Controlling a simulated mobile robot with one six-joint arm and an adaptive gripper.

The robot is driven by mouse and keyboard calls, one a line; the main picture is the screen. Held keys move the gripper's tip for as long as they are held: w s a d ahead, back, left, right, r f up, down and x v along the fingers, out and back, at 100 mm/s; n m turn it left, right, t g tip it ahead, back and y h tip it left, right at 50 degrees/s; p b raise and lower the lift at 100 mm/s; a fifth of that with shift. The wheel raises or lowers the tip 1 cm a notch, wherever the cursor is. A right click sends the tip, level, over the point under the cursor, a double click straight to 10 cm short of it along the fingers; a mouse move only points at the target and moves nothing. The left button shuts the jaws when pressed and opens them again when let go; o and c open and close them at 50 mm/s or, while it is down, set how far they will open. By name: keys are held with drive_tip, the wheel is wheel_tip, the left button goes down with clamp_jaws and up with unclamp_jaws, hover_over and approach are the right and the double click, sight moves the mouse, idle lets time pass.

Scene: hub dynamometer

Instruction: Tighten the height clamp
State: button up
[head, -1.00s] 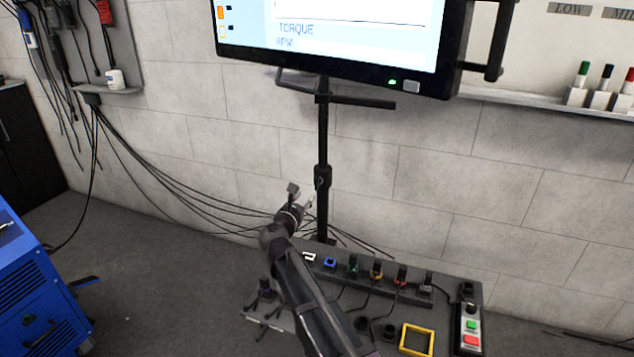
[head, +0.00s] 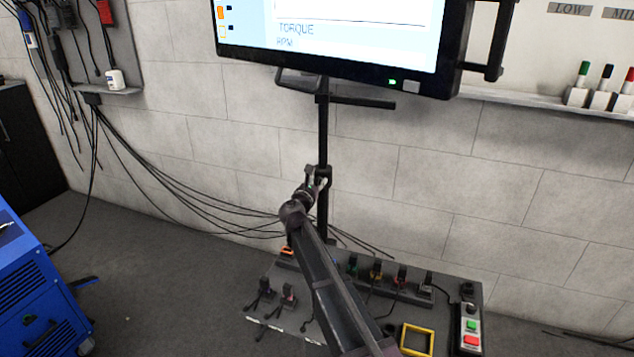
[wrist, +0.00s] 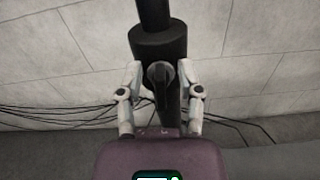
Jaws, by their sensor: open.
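The height clamp (wrist: 158,42) is a dark collar around the black upright post (head: 322,130) below the screen. In the wrist view its small dark lever or knob (wrist: 160,85) faces me and sits between my two fingers. My gripper (wrist: 160,82) is open, with one grey finger on each side of the lever and a gap on both sides. In the head view my gripper (head: 317,180) is at the clamp's height and covers most of it. I cannot tell whether a finger touches the collar.
The screen (head: 340,50) hangs above on the post, with a handle bar below it. A grey panel with plugs and a yellow frame (head: 417,340) lies below my arm. Cables (head: 190,195) run along the wall. A blue machine (head: 30,290) stands at the left.

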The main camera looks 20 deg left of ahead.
clamp_jaws()
drive_tip(key=shift+m, duration=0.4)
drive_tip(key=m, duration=0.3)
drive_tip(key=shift+d, duration=0.2)
drive_tip(key=m, duration=0.4)
drive_tip(key=shift+d+f+m, duration=0.15)
drive_tip(key=shift+f+m, duration=0.05)
drive_tip(key=shift+m, duration=0.2)
drive_tip(key=m, duration=0.5)
drive_tip(key=m+b, duration=0.1)
drive_tip(key=m, duration=0.2)
drive_tip(key=shift+f, duration=0.35)
idle(1.1)
